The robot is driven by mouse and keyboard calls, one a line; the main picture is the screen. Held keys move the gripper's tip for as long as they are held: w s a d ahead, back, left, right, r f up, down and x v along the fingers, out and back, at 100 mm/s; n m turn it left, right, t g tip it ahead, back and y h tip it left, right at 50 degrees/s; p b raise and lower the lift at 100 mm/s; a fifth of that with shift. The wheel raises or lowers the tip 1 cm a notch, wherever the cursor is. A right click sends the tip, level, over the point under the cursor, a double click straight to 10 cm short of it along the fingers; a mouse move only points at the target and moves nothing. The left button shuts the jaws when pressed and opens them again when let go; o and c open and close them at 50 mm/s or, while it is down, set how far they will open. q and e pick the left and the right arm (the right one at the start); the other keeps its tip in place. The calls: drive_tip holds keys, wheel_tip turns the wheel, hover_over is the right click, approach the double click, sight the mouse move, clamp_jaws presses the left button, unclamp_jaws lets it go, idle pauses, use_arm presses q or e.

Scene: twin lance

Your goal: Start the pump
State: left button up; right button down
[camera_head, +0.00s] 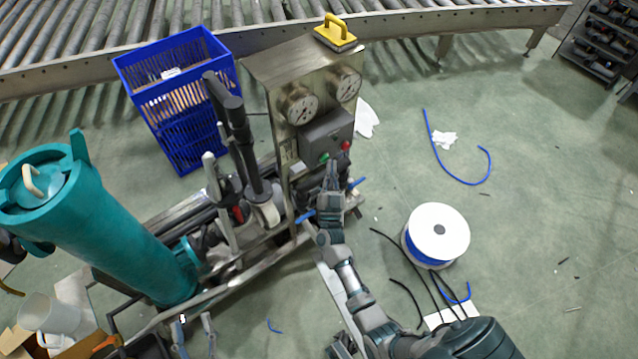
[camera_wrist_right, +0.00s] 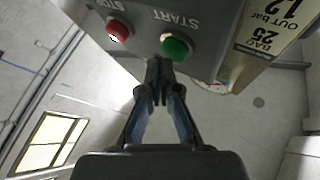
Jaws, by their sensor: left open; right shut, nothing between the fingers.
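The pump's control box (camera_head: 327,136) is a grey box on the front of a steel panel (camera_head: 283,95). It carries a green button (camera_head: 324,158) and a red button (camera_head: 346,146). In the right wrist view the green button (camera_wrist_right: 176,46) is marked START and the red button (camera_wrist_right: 118,31) STOP. My right gripper (camera_head: 333,166) is shut and empty, its fingertips (camera_wrist_right: 158,68) just beside the green button; I cannot tell whether they touch it. My left gripper (camera_head: 194,320) is open and empty, low at the bottom left.
Two gauges (camera_head: 299,105) sit above the box, with a yellow-handled item (camera_head: 335,35) on top. A teal cylinder (camera_head: 105,225) stands left, a blue crate (camera_head: 180,100) behind. A cable spool (camera_head: 438,232) lies on the floor at right. The floor beyond is mostly clear.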

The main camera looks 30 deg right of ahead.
drive_tip(key=shift+w+a+r, duration=0.1)
drive_tip(key=shift+w+a, duration=0.05)
drive_tip(key=shift+w, duration=0.2)
drive_tip(key=shift+s+d, duration=0.2)
drive_tip(key=shift+s, duration=0.25)
